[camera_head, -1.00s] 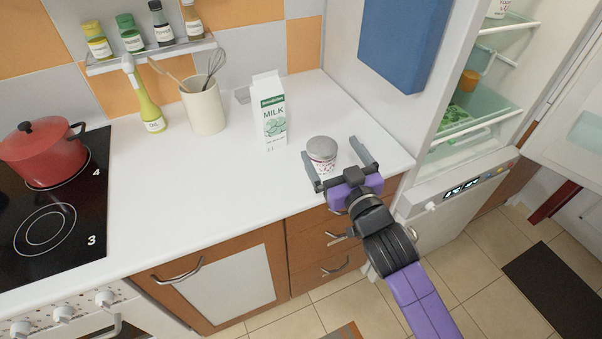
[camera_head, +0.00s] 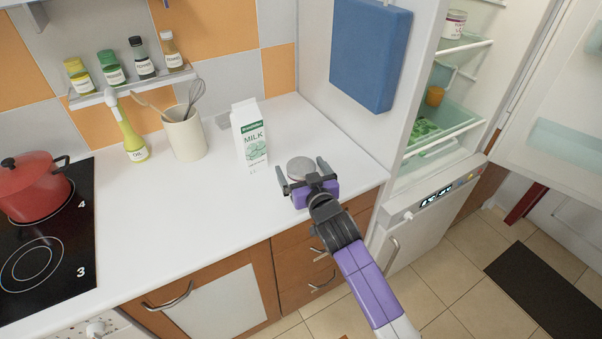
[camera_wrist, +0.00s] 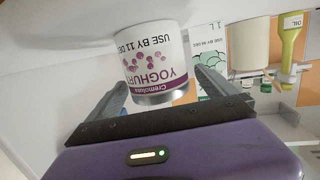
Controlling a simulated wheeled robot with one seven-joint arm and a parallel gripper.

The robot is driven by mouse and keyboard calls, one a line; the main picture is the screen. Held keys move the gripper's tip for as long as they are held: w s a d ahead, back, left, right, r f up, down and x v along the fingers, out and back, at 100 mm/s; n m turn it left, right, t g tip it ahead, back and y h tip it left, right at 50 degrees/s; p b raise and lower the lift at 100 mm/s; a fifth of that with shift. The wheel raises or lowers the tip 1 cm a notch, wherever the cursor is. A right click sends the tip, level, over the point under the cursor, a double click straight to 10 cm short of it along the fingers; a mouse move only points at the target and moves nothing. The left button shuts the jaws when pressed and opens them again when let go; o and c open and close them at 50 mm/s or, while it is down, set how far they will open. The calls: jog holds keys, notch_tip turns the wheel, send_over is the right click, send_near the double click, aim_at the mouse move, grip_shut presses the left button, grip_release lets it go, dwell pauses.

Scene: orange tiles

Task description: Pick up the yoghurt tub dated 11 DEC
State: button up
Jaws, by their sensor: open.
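The yoghurt tub (camera_head: 300,167) stands on the white counter near its right end, with its grey lid up. In the wrist view the tub (camera_wrist: 155,65) is white with purple print and shows upside down; its label reads "USE BY 11 DE", with the end cut off at the curve. My gripper (camera_head: 303,171) is open, its two fingers reaching along either side of the tub. In the wrist view the tub appears between the fingers of my gripper (camera_wrist: 158,84); I cannot tell whether they touch it. The tub's lower part is hidden by my gripper in the head view.
A milk carton (camera_head: 250,135) stands left of the tub, with a utensil crock (camera_head: 185,138) and an oil bottle (camera_head: 130,135) beyond. A blue box (camera_head: 370,52) is on the fridge side. The open fridge holds another tub (camera_head: 454,24). The counter's left middle is clear.

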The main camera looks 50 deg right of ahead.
jog(key=shift+w, duration=0.1)
jog(key=c, duration=1.8)
jog(key=shift+o, duration=0.2)
